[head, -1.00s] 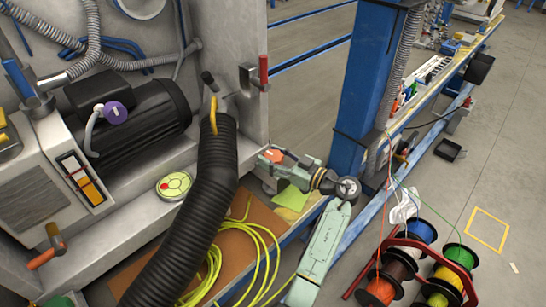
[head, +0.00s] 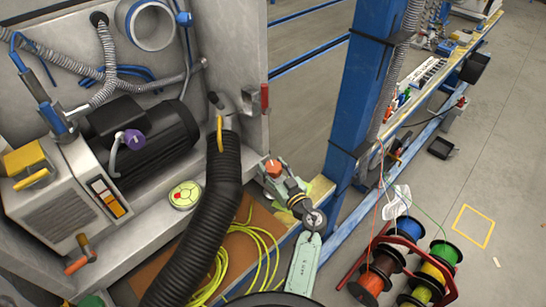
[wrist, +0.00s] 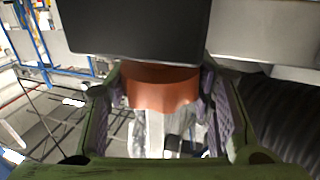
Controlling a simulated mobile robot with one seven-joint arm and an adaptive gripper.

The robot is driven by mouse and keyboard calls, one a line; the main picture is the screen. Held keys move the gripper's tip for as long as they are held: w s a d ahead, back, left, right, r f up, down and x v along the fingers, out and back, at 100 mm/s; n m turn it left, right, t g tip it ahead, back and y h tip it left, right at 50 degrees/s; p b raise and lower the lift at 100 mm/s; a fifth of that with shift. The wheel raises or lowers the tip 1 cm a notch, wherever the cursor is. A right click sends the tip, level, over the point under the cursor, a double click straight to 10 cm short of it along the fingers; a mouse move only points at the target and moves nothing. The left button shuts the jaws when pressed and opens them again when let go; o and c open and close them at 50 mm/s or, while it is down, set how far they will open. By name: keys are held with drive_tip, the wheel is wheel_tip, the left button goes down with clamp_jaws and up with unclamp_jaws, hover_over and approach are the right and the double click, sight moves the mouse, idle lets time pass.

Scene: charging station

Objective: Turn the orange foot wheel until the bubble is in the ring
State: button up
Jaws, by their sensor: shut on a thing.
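The orange foot wheel (wrist: 160,88) sits between the two finger pads in the wrist view, below a dark block. In the head view the orange wheel (head: 273,168) shows at the machine's lower right corner. My gripper (head: 275,172) is shut on it, with the arm coming in from below. The round level (head: 185,195) lies on the pale machine ledge to the left, with a yellow-green face and a red ring. Its bubble is too small to place surely.
A thick black ribbed hose (head: 208,215) runs between the level and my gripper. Yellow cable (head: 262,250) lies coiled on a brown board. A blue post (head: 362,90) stands to the right. Cable spools (head: 410,270) stand at the lower right; open floor lies beyond.

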sight(273, 166)
drive_tip(key=m+t+h, duration=0.1)
drive_tip(key=m+h, duration=0.1)
drive_tip(key=h, duration=0.1)
drive_tip(key=shift+s+m+t+h, duration=0.1)
drive_tip(key=shift+m+t+h, duration=0.2)
drive_tip(key=shift+h, duration=0.1)
drive_tip(key=shift+m+h, duration=0.9)
drive_tip(key=shift+h, duration=0.5)
drive_tip(key=shift+m+t+h, duration=0.3)
drive_tip(key=shift+m+h, duration=0.3)
drive_tip(key=shift+h, duration=0.3)
drive_tip(key=o, duration=1.2)
drive_tip(key=shift+c, duration=0.2)
drive_tip(key=shift+r, duration=0.1)
drive_tip(key=shift+d+r, duration=0.1)
drive_tip(key=shift+r, duration=0.8)
wheel_tip(273, 166, up, 8)
drive_tip(key=shift+r, duration=0.1)
